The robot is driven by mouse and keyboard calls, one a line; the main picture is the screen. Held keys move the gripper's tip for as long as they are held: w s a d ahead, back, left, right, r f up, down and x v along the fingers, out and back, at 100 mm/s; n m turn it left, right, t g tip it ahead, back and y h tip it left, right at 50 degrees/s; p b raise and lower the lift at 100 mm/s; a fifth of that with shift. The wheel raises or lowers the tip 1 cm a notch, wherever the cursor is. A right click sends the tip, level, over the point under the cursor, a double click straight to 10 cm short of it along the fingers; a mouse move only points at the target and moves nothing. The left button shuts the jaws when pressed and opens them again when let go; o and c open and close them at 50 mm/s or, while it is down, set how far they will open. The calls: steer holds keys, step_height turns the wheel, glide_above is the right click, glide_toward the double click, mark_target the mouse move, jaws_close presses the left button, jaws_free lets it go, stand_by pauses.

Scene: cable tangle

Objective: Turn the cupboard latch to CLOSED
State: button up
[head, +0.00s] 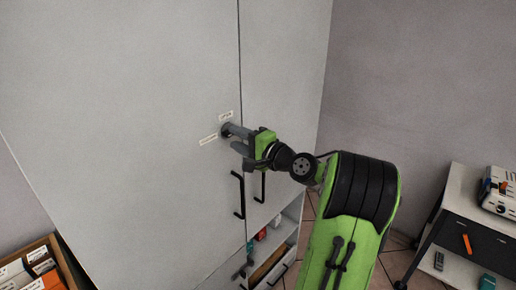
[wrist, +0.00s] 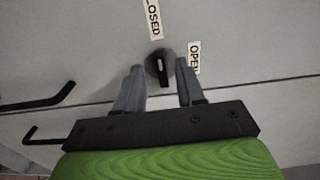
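The cupboard (head: 120,120) is tall and light grey with two doors. Its latch, a round base with a dark knob, shows in the wrist view (wrist: 160,67) between my fingertips; in the head view my gripper largely covers it. The knob's pale line runs roughly up and down in the wrist view. A CLOSED label (wrist: 153,20) is above the latch, partly cut off, and an OPEN label (wrist: 194,57) is at its right, partly hidden by a finger. My gripper (head: 232,139) is open around the latch, a finger on each side, with gaps to the knob.
Two black door handles (head: 238,195) hang below the latch. Open shelves with several items (head: 265,245) are under the right door. A box of cartons (head: 35,268) stands at lower left. A trolley (head: 470,225) with a device on it stands at right.

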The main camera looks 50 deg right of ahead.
steer(key=s, duration=1.3)
steer(key=shift+d+b, duration=0.15)
steer(key=shift+b, duration=0.2)
steer(key=w+a+f+n+g+y, duration=0.1)
steer(key=w+a+f+n+g, duration=0.15)
steer(key=a, duration=0.55)
steer(key=w+a+f+n+g, duration=0.1)
steer(key=a+f+n+g, duration=0.25)
steer(key=a, duration=0.35)
steer(key=w+a+f+n+g+y, duration=0.1)
steer(key=w+a+f+n+g, duration=0.2)
steer(key=a, duration=0.5)
steer(key=s+a+n+g+h, duration=0.1)
steer(key=s+a+n, duration=0.2)
steer(key=s, duration=0.5)
steer(key=s+a+f+n+g+h, duration=0.1)
steer(key=s+a+n+g, duration=0.1)
steer(key=s+n, duration=0.3)
steer(key=s+a, duration=0.1)
steer(key=s, duration=0.3)
steer(key=shift+s+a+f+h, duration=0.2)
steer(key=shift+a+f+h, duration=0.05)
steer(key=shift+h, duration=0.05)
